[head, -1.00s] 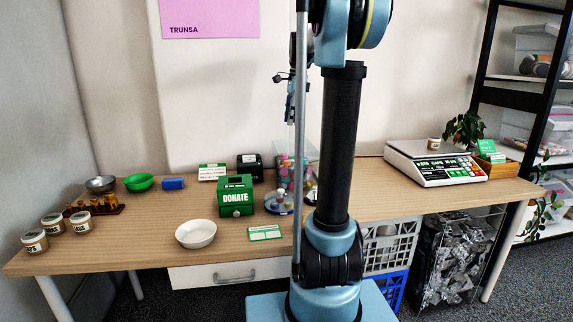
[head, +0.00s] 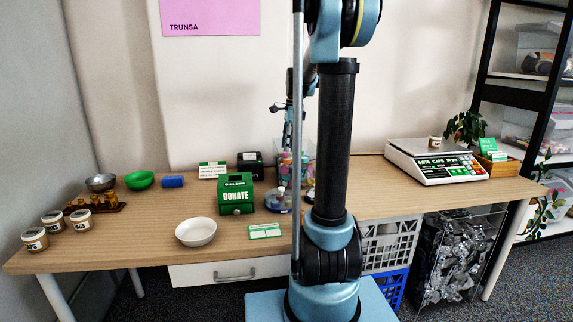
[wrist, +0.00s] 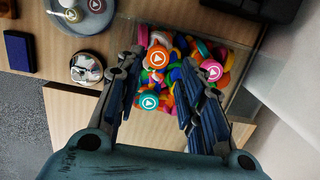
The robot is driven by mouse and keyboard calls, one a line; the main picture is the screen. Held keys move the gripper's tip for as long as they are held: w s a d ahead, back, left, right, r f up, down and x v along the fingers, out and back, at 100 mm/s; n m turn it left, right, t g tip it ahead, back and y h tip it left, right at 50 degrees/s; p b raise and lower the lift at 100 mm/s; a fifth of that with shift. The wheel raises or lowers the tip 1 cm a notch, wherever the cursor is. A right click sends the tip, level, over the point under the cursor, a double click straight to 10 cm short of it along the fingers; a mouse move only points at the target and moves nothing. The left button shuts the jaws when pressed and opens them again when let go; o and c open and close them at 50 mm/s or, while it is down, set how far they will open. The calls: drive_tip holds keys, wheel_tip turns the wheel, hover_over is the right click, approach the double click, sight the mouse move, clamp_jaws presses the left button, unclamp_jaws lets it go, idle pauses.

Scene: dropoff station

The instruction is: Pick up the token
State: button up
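Several round tokens with white arrow marks lie in and around a clear bin (wrist: 245,42) of coloured pieces in the wrist view. In the bin are an orange token (wrist: 157,57), a pink token (wrist: 212,70) and a teal token (wrist: 149,100). I cannot tell which one is the task's token. My gripper (wrist: 160,65) is open above the bin, with its fingers on either side of the orange and teal tokens and nothing visibly held. In the head view, my arm's column partly hides the gripper and bin.
A round blue-grey dish (wrist: 88,28) holds more tokens beside the bin. A small round container (wrist: 86,68) stands nearby. In the head view, a green donation box (head: 236,194) and a white bowl (head: 196,232) stand left of the bin. A scale (head: 437,162) stands right.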

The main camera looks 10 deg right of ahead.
drive_tip(key=shift+s+a+f, duration=0.1)
drive_tip(key=shift+a+f, duration=0.05)
drive_tip(key=shift+f, duration=1.2)
drive_tip(key=shift+a+f, duration=0.1)
drive_tip(key=shift+f, duration=1.2)
drive_tip(key=c, duration=0.5)
